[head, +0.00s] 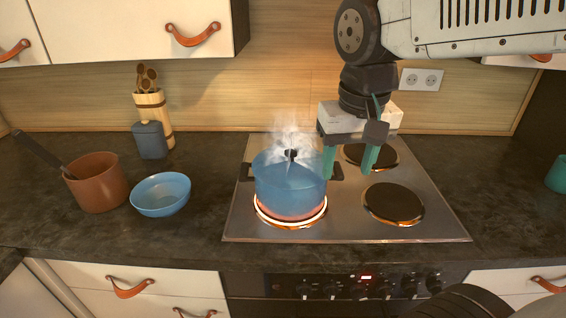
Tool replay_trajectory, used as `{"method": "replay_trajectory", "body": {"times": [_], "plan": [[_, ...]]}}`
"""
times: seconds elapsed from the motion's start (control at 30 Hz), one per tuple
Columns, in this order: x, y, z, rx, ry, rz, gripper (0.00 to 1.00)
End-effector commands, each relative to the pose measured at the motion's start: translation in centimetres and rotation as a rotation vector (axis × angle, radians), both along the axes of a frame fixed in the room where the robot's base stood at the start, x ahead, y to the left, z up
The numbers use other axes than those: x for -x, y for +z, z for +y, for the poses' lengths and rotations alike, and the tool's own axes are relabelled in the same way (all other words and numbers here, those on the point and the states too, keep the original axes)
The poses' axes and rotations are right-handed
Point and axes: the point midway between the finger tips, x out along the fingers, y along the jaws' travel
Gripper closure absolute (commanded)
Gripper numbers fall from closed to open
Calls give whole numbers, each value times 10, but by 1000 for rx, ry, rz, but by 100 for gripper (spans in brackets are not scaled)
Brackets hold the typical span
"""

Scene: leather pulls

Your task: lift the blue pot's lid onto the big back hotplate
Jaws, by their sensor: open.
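The blue pot (290,197) stands on the front left hotplate, whose rim (262,215) glows orange. Its lid (268,160) is on the pot, with a dark knob (291,154) on top, and steam rises around it. My gripper (348,173) points down just right of the pot, its two green fingers apart and nothing between them. The back right hotplate (378,156) is bare and partly hidden behind my gripper. The area behind the pot is hidden by the pot and the steam.
The front right hotplate (393,203) is bare. Left of the hob are a blue bowl (160,194), a brown saucepan (97,183), a blue-grey jar (150,140) and a utensil holder (154,108). A teal object (557,174) stands at the far right. Counter on both sides has free room.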

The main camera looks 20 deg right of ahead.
Motion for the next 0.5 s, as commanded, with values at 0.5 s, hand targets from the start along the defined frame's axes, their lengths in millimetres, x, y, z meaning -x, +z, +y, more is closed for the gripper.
{"method": "replay_trajectory", "body": {"times": [0.5], "plan": [[-162, 7, 29, 1, -357, -7, 47]]}}
